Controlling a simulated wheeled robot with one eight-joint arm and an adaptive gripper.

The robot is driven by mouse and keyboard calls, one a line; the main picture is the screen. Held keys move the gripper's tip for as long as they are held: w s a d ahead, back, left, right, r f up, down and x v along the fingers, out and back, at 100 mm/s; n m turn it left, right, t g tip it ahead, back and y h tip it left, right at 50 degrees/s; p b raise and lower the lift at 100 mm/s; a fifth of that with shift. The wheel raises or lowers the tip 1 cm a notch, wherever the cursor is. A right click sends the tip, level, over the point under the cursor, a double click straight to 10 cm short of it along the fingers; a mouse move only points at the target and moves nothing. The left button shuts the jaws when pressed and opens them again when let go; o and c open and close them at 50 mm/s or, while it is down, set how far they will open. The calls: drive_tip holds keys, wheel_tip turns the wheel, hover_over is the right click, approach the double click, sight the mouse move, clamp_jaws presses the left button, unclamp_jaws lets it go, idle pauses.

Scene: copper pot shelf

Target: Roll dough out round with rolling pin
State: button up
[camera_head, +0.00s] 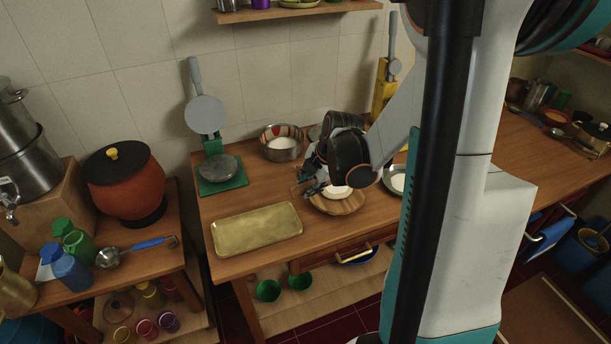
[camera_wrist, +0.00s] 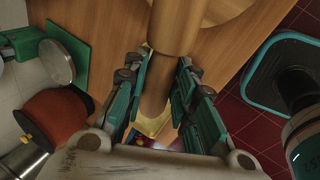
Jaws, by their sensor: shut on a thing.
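A wooden rolling pin (camera_wrist: 178,28) shows in the wrist view, with its thick barrel at the top and a narrower part between my fingers. My gripper (camera_wrist: 162,78) is shut on it, one teal finger on each side. In the head view my gripper (camera_head: 313,176) is over the left side of the round wooden board (camera_head: 345,209). White dough (camera_head: 337,192) lies on the board, partly covered by my gripper and wrist. The pin is mostly hidden in the head view. The board's edge (camera_wrist: 235,18) also shows at the top of the wrist view.
A brass tray (camera_head: 255,228) lies at the table's front left. A green-based press (camera_head: 221,176) stands behind it. A bowl of white flour (camera_head: 282,142) is behind the board, and a metal plate (camera_head: 396,183) is to its right. An orange pot (camera_head: 125,187) stands on the left table.

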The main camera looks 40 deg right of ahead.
drive_tip(key=shift+d, duration=0.15)
drive_tip(key=shift+f+b, duration=2.2)
drive_tip(key=shift+f, duration=0.6)
drive_tip(key=shift+f+b, duration=0.5)
drive_tip(key=shift+b, duration=0.05)
